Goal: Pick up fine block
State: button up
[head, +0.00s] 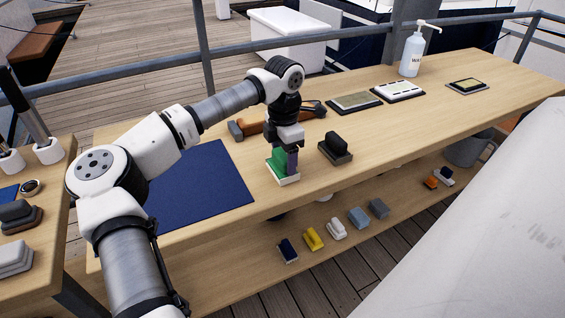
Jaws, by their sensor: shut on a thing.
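My gripper (288,160) points down over the wooden workbench (190,133). It is shut on a green block (276,164) with a pale base, near the bench's front edge. The gripper hides part of the block's top and right side. I cannot tell whether its base touches the bench or is slightly raised. No label shows which block is the fine one. A dark block (335,149) with a raised handle stands just right of my gripper, apart from it.
A blue mat (200,187) lies left of my gripper. An orange-brown tool (250,127) lies behind it. Framed stones (356,102) and a pump bottle (411,55) stand farther right. Several blocks, including a yellow one (313,239), sit on the lower shelf.

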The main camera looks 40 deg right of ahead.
aim_at(283, 154)
notch_tip(283, 154, up, 20)
jog(key=b, duration=0.1)
dwell(0.5)
jog(key=o, duration=0.3)
jog(key=shift+c, duration=0.9)
jog(key=shift+w, duration=0.1)
